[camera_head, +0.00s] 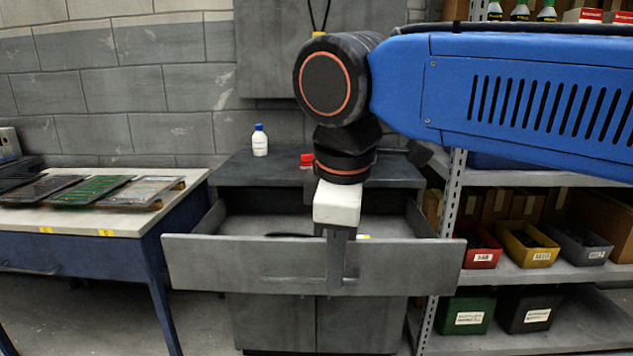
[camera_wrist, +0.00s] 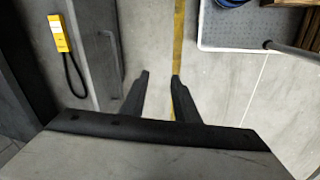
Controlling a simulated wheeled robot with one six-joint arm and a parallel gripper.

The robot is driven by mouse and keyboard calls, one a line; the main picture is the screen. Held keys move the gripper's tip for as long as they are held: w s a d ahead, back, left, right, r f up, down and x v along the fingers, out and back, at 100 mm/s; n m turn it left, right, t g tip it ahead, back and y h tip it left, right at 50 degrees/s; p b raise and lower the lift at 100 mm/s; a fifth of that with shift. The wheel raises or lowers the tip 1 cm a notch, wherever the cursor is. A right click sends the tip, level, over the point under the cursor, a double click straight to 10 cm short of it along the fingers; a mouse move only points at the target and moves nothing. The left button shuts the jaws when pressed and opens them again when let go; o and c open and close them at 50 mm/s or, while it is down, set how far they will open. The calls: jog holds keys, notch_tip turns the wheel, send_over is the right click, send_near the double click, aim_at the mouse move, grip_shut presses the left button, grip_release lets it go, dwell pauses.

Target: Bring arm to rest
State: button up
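My arm reaches in from the right in the head view, with its wrist hanging down over the front of an open grey drawer (camera_head: 210,262). My gripper (camera_head: 342,282) points down just in front of the drawer front. In the wrist view, the two dark fingers of my gripper (camera_wrist: 160,76) stand apart with only floor between them, so it is open and empty. The drawer's handle (camera_wrist: 112,60) is to the left of the fingers. I cannot tell whether a finger touches the drawer front.
A yellow device (camera_wrist: 59,33) with a black cable lies in the drawer. A white bottle (camera_head: 260,141) and a red object (camera_head: 307,160) stand on the cabinet top (camera_head: 235,170). A workbench (camera_head: 90,218) is at left, a shelf rack (camera_head: 520,275) with bins at right.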

jog(key=s+d+f+m+t, duration=0.1)
jog(key=d+f+m, duration=0.7)
jog(key=d, duration=0.5)
jog(key=s+d+f+m+t, duration=0.1)
jog(key=s+d+f+m, duration=0.1)
jog(key=d+f+m, duration=0.6)
jog(key=d+f, duration=0.5)
jog(key=shift+t, duration=0.3)
jog(key=shift+s+d, duration=0.1)
dwell(1.6)
